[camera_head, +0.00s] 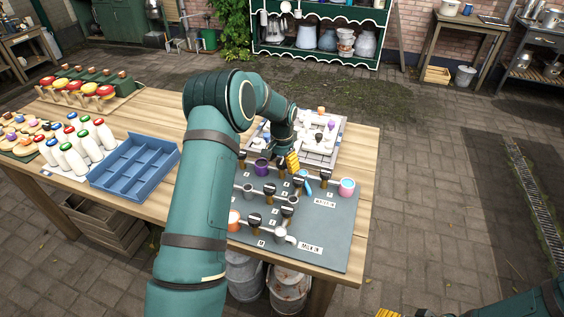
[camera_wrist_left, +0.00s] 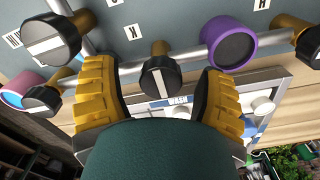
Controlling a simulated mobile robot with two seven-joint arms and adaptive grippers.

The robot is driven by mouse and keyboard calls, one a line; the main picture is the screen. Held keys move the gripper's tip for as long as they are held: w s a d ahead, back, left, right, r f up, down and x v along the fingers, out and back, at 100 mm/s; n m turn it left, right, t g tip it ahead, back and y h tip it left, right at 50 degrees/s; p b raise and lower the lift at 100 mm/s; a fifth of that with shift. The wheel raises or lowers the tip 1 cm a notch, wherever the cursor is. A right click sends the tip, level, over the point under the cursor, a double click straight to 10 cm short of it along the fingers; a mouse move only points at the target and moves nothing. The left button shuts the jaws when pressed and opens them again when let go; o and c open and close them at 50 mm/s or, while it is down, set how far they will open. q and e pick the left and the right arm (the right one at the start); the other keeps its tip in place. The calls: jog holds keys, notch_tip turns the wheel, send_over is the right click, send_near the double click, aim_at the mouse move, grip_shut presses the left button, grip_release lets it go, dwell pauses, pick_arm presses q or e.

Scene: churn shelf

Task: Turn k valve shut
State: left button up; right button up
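The k valve (camera_wrist_left: 160,77) is a black knob with a white stripe on a brass stem, beside the letter K (camera_wrist_left: 132,32) on the grey board (camera_head: 340,235). In the left wrist view its stripe runs roughly across the grey pipe. My left gripper (camera_wrist_left: 157,98) is open, with one yellow finger on each side of the knob and visible gaps to both. In the head view my left gripper (camera_head: 288,163) is over the upper part of the board and partly hides the valves there. Of my right gripper (camera_head: 388,313), only a yellow part shows at the bottom edge.
Neighbouring knobs (camera_wrist_left: 52,42) and a purple cup-like fitting (camera_wrist_left: 232,42) lie close around the gripper. A white tray (camera_head: 338,130) stands behind the board. A blue crate (camera_head: 123,187) and milk bottles (camera_head: 75,158) stand to the left.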

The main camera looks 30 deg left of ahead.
aim_at(282, 162)
pick_arm(q)
jog(key=shift+r, duration=0.1)
notch_tip(282, 162, up, 12)
dwell(0.6)
dwell(0.4)
